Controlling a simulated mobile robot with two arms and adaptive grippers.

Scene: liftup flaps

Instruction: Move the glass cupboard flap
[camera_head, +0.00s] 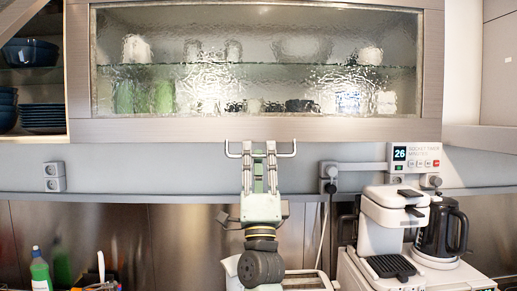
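The glass cupboard flap (255,130) is down and looks closed at the top middle, with a wooden frame around rippled glass (260,50). A thin, light metal handle-like bar (232,155) shows just below its lower edge. My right gripper (259,150) points upward at the middle of that edge. Its two fingers are apart with a gap between them, and they overlap the bar in the picture. I cannot tell whether they touch the bar or the flap. My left gripper is not in view.
Blurred cups and glasses stand on shelves behind the glass. An open shelf with bowls (30,52) and plates (42,117) is at left. Below right stand a coffee machine (393,220) and a black kettle (440,230). A green bottle (40,270) is at lower left.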

